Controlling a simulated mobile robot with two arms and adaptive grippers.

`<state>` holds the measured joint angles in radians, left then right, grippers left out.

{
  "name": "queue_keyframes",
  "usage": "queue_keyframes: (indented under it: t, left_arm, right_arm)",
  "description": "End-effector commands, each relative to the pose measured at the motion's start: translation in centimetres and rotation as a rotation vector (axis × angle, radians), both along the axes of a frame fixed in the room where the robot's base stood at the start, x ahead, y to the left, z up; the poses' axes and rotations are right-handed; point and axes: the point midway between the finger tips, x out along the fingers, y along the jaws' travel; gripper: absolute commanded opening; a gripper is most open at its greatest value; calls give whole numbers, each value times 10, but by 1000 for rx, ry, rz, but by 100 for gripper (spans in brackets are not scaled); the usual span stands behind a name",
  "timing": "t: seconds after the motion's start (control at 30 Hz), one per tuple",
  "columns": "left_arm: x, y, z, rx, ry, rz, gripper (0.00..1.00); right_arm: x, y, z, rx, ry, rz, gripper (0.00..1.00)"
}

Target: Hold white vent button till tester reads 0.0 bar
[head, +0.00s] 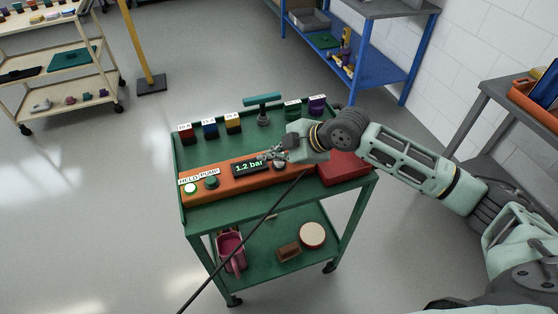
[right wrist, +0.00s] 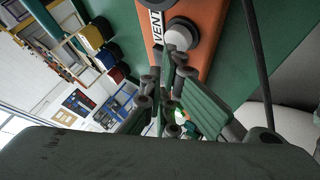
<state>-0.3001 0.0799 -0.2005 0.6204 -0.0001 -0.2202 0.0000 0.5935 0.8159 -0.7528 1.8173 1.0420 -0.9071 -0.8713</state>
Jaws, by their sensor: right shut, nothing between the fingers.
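The orange tester (head: 232,178) lies along the front of the green cart's top. Its display (head: 249,167) reads 1.2 bar. The white vent button (right wrist: 178,36) shows in the right wrist view beside the VENT label (right wrist: 156,24), in a grey ring on the orange panel. My right gripper (head: 268,156) is shut and empty over the right part of the tester, just right of the display. In the right wrist view its fingertips (right wrist: 172,58) overlap the button's near edge; I cannot tell whether they touch it. My left gripper is not in view.
A bright HELD lamp (head: 190,188) and a green PUMP button (head: 211,182) sit at the tester's left end. Labelled coloured blocks (head: 210,130) and a green T-handle (head: 263,101) stand behind. A red box (head: 343,167) is at the right. A dark cable crosses the cart's front.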

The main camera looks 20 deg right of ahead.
Motion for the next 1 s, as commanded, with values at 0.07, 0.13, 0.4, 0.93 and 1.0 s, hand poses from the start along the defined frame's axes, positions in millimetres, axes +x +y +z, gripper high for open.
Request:
queue_keyframes:
  t: [0.07, 0.13, 0.4, 0.93, 1.0]
  left_arm:
    - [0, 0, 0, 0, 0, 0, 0]
    - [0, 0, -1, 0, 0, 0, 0]
    - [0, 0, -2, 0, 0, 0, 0]
    - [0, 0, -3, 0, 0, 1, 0]
    - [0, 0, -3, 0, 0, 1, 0]
  right_arm:
    - [0, 0, -1, 0, 0, 0, 0]
    - [0, 0, -2, 0, 0, 0, 0]
    - [0, 0, -5, 0, 0, 0, 0]
    - [0, 0, -11, -1, 2, 1, 0]
    - [0, 0, -11, -1, 2, 1, 0]
